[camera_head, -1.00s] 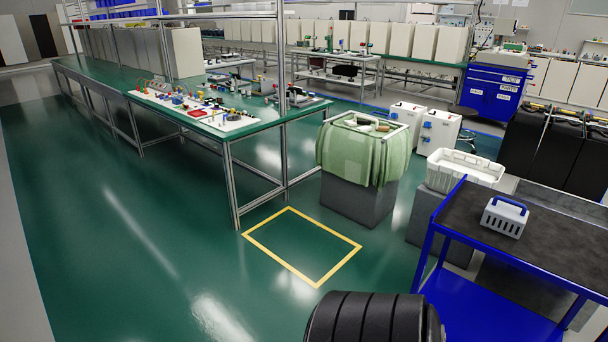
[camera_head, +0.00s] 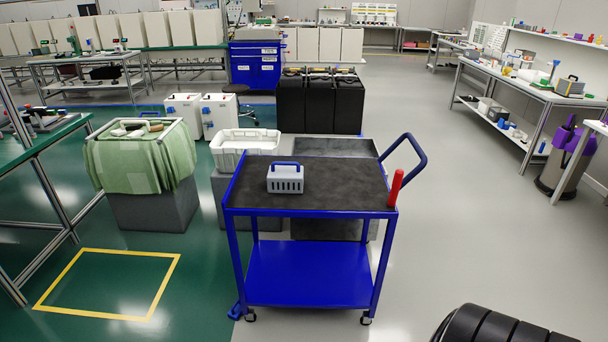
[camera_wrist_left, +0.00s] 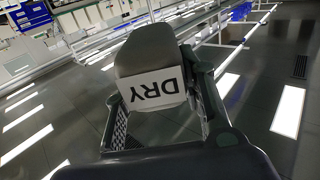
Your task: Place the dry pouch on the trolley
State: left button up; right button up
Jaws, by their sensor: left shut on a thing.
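The dry pouch (camera_wrist_left: 148,52), grey with a white label reading DRY upside down, is in the left wrist view. My left gripper (camera_wrist_left: 158,88) is shut on it, with a finger at either side. Floor shows far behind the pouch, so it is held up in the air. The trolley (camera_head: 345,182) stands in the middle of the head view, blue-framed with a black top and a blue lower shelf. Neither gripper nor the pouch shows in the head view.
A grey box with a blue handle (camera_head: 285,179) sits on the trolley's top, left of centre. A red cylinder (camera_head: 396,188) stands at its right front corner. A white crate (camera_head: 245,146) and a green-draped bin (camera_head: 140,160) stand left.

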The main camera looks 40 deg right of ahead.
aim_at(336, 195)
jog(key=l, duration=0.5)
jog(key=i+l+z, duration=0.1)
jog(key=l, duration=0.9)
jog(key=i+l+z, duration=0.1)
jog(key=l, duration=0.4)
jog(key=i+l, duration=0.1)
jog(key=l, duration=0.4)
jog(key=i+l+z, duration=0.1)
jog(key=l, duration=0.4)
jog(key=i+l, duration=0.1)
jog(key=l, duration=0.4)
jog(key=z, duration=0.05)
